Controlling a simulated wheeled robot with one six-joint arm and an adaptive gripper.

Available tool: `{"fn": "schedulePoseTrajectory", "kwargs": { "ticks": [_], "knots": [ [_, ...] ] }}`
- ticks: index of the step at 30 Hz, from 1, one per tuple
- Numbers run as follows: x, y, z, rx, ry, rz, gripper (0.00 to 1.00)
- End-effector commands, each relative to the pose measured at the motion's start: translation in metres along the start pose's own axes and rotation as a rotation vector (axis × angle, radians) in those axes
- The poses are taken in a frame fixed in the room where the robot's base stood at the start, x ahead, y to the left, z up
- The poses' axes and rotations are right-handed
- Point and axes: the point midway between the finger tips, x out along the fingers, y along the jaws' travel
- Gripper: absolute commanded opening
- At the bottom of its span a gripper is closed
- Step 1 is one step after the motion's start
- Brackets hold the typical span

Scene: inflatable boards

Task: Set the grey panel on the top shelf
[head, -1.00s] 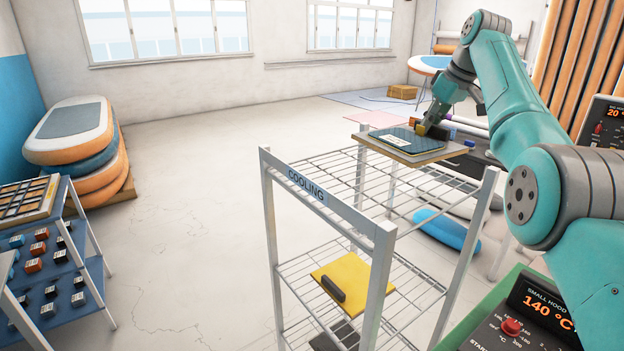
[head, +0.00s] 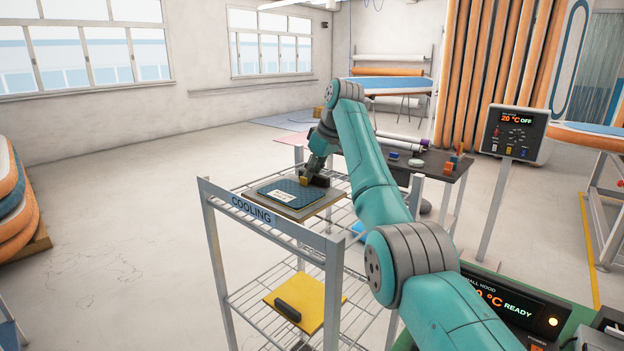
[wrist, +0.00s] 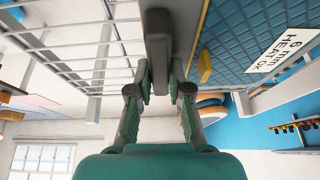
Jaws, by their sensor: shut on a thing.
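The grey panel (head: 300,184) is a blue-grey quilted pad on a tan-edged board. A white label (wrist: 283,54) on it reads 6 MIN HEAT OK. My gripper (head: 314,179) is shut on the panel's dark handle (wrist: 158,42). A small yellow block (wrist: 204,66) sits beside the handle. The panel is roughly level over the left part of the top shelf (head: 345,214) of the white rack marked COOLING. I cannot tell whether its underside touches the wires. The board hides the shelf below it.
A yellow panel (head: 306,301) with a dark handle lies on a lower shelf. The rack's corner posts (head: 415,192) rise around the top shelf. A dark table (head: 440,160) with small items stands behind. The hood control box (head: 512,310) is at the lower right.

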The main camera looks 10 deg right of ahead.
Motion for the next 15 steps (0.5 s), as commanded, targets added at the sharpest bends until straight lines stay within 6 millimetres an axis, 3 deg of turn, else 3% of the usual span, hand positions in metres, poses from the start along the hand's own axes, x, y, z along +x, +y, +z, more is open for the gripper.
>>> {"fn": "schedulePoseTrajectory", "kwargs": {
  "ticks": [3, 14, 15],
  "knots": [
    [0.014, 0.000, 0.006, 0.000, 0.000, 0.000, 0.00],
    [0.017, 0.000, 0.007, -0.001, 0.001, 0.001, 0.00],
    [0.018, 0.000, 0.008, 0.000, 0.000, 0.000, 0.21]
  ]
}}
